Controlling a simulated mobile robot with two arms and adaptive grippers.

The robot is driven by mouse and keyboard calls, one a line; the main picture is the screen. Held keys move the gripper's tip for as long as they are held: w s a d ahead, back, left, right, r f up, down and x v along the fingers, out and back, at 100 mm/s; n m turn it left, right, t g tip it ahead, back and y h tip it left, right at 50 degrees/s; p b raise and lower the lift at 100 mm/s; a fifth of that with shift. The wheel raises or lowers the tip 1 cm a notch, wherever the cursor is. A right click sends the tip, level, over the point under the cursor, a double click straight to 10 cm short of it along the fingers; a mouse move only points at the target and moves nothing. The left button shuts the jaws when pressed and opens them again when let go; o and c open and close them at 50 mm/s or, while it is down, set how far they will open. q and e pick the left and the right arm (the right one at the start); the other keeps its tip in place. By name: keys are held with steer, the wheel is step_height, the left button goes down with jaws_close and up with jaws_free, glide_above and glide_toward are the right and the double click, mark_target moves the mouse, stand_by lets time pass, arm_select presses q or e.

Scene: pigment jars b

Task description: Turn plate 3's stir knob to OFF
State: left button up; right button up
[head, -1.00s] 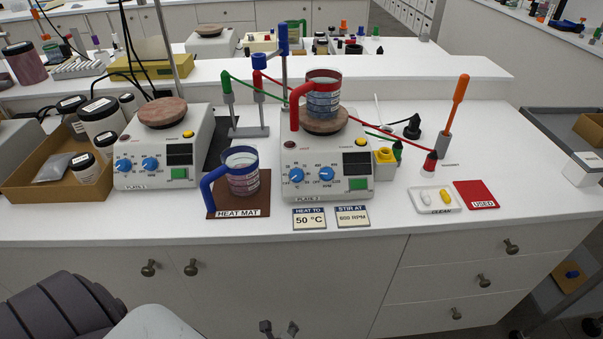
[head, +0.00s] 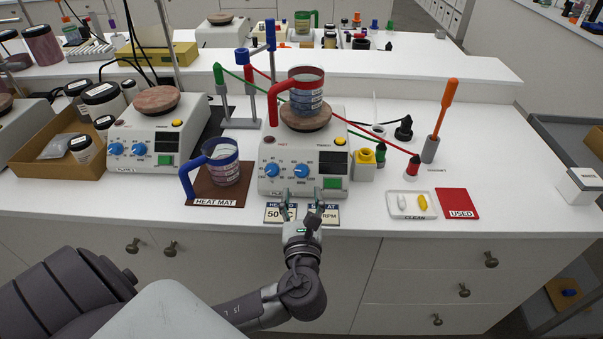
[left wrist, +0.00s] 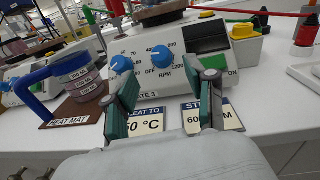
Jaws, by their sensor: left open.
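Plate 3 (head: 266,183) is a white hotplate with a red-handled glass beaker (head: 306,95) on its round top. Two blue knobs are on its front. The right one, marked RPM, is the stir knob (head: 302,171); it also shows in the left wrist view (left wrist: 160,57), between OFF at lower left and 1200 at right. Its pointer is too small to read surely. The heat knob (left wrist: 121,64) is to its left. My left gripper (head: 303,198) is open and empty, just in front of the plate, below the stir knob, fingers either side of it.
Cards reading 50 °C (head: 273,213) and RPM (head: 331,217) lie under my left gripper. A blue-handled beaker (head: 222,160) stands on the heat mat (head: 215,190) at left. A yellow pot (head: 364,166) stands close on the right.

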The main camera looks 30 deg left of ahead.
mark_target(302, 172)
arm_select(q)
steer(key=x, duration=0.6)
steer(key=shift+w+a+p, duration=0.25)
steer(key=shift+w+p, duration=0.1)
steer(key=shift+p, duration=0.05)
arm_select(e)
steer(key=shift+w+d+r, duration=0.35)
steer(key=shift+d+r, duration=0.15)
steer(key=shift+d, duration=0.1)
arm_select(q)
jaws_close()
steer(key=shift+n, duration=0.3)
arm_select(e)
steer(key=shift+a+r, duration=0.1)
steer(key=shift+r, duration=0.05)
